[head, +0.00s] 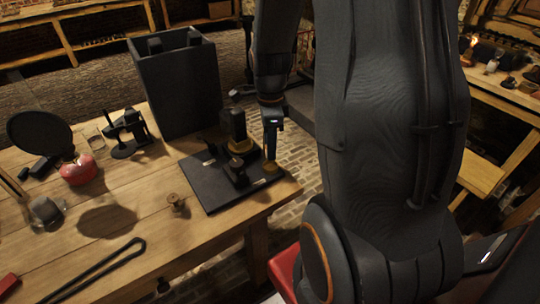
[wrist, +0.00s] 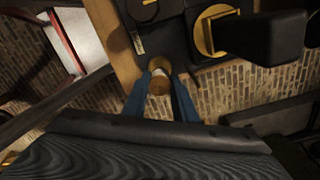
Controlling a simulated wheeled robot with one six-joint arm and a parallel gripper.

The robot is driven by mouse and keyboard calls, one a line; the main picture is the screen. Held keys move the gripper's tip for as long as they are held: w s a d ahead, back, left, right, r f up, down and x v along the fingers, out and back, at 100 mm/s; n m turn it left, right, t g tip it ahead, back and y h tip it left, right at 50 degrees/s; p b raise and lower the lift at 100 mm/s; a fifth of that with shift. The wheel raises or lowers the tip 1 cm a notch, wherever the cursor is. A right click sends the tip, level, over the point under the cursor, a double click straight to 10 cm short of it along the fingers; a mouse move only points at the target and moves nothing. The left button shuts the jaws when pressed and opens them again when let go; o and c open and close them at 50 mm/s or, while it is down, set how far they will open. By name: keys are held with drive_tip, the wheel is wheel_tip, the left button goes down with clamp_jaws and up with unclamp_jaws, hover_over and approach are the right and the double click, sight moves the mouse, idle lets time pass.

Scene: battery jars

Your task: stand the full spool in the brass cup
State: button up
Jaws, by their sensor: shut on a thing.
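My gripper (wrist: 160,92) is shut on a spool (wrist: 159,86) with brown ends and a pale middle, held between two blue fingers. In the head view my gripper (head: 271,150) points down and the spool (head: 271,168) shows below it, at the right edge of the black base plate (head: 215,197). In the wrist view brick floor shows around the spool's lower part. A brass-coloured ring, likely the brass cup (wrist: 205,40), sits on the plate, partly hidden by a dark block. In the head view brass (head: 241,147) shows at the foot of a dark post.
A small brown spool-like piece (head: 177,206) stands on the wooden table (head: 150,235) left of the plate. A tall dark bin (head: 180,90) stands behind. A red jar (head: 79,170), a glass (head: 95,138) and a long dark tool (head: 95,272) are farther left. The table's right edge is close to the plate.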

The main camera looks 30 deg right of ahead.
drive_tip(key=shift+f, duration=2.1)
drive_tip(key=shift+f, duration=0.15)
drive_tip(key=o, duration=1)
